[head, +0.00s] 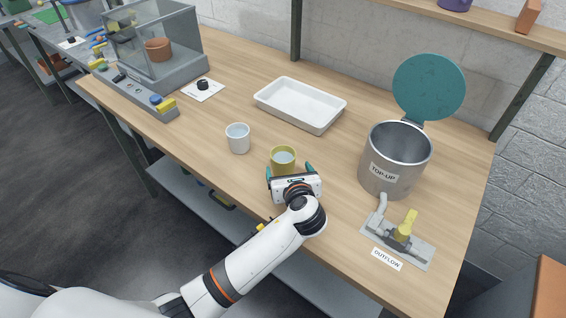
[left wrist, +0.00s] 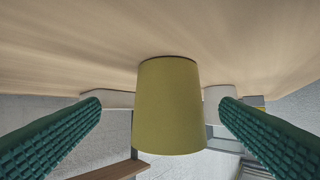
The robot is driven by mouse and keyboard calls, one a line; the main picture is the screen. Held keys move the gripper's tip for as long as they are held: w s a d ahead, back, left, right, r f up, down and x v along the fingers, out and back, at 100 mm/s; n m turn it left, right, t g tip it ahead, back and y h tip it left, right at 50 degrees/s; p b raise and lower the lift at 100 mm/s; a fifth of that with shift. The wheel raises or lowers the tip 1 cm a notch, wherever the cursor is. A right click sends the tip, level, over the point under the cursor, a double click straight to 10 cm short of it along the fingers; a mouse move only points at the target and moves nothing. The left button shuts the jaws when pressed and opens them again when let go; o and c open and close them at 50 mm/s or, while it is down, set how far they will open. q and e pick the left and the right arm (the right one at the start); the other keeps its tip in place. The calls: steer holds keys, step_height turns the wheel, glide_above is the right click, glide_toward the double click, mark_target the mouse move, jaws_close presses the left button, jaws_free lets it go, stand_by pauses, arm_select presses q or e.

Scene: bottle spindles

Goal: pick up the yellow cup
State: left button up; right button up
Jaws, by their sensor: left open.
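The yellow cup (head: 283,157) stands upright on the wooden table, just beyond my left gripper (head: 291,172) in the head view. In the left wrist view the yellow cup (left wrist: 170,105) shows between the two green ridged fingers of the left gripper (left wrist: 165,120). The fingers are spread wide, with gaps on both sides of the cup. The gripper's body hides the lower front of the cup in the head view. My right gripper is in neither view.
A white cup (head: 238,138) stands to the left of the yellow cup. A white tray (head: 300,105) lies behind. A metal pot (head: 394,165) with a raised teal lid (head: 429,87) stands to the right, near an outflow valve (head: 404,232). A glass case (head: 165,45) is at the far left.

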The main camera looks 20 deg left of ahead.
mark_target(281, 160)
arm_select(q)
steer(key=x, duration=0.4)
steer(key=shift+a, duration=0.45)
steer(key=shift+w+a+f, duration=0.15)
steer(key=shift+w+f, duration=0.1)
steer(key=shift+w, duration=0.05)
steer(key=shift+s, duration=0.1)
steer(key=shift+c, duration=0.3)
steer(key=c, duration=1.1)
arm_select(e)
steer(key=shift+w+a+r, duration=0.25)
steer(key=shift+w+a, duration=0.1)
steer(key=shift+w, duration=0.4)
